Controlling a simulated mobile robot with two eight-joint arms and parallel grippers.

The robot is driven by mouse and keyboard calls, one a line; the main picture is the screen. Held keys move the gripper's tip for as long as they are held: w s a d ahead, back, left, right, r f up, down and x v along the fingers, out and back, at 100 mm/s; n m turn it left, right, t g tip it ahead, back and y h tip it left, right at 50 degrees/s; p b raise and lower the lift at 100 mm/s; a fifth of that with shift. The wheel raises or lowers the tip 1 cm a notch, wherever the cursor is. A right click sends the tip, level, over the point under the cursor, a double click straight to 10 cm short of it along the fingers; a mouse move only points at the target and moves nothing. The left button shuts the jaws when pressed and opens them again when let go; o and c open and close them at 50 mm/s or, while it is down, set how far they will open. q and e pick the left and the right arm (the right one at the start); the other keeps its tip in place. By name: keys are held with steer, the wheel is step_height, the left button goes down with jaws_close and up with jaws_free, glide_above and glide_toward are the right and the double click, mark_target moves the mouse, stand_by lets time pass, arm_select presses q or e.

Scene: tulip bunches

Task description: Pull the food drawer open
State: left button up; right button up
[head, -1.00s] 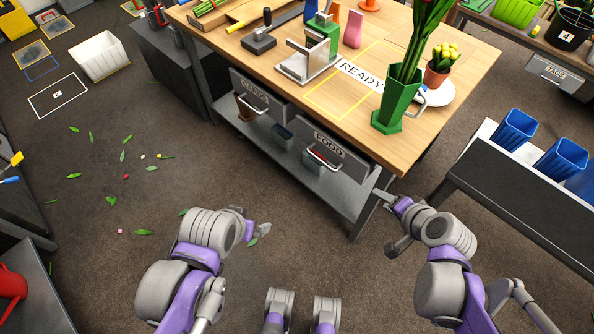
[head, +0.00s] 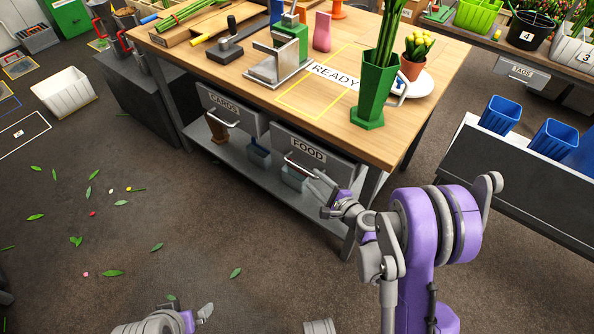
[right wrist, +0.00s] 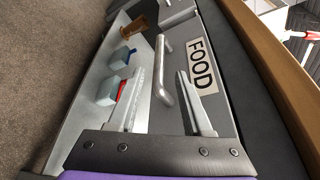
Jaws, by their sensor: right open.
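The food drawer (head: 322,158) is a grey front with a FOOD label under the wooden table top, and it looks shut. Its silver bar handle (head: 301,168) is on the front. My right gripper (head: 322,186) is open just in front of the drawer, at the right end of the handle. In the right wrist view the handle (right wrist: 166,75) lies between and just beyond the two spread fingers; contact cannot be told. My left gripper (head: 204,311) is low at the bottom edge, away from the table, and its jaws are unclear.
The cards drawer (head: 225,105) is left of the food drawer. A lower shelf (head: 250,170) holds several small containers. A green vase (head: 375,95) with stems stands on the table corner above. Blue bins (head: 553,138) stand at the right. The floor at left is open with scattered leaves.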

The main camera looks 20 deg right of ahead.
mark_target(306, 173)
steer(key=x, duration=0.8)
steer(key=shift+b, duration=0.35)
steer(key=shift+c, duration=0.2)
jaws_close()
stand_by(0.8)
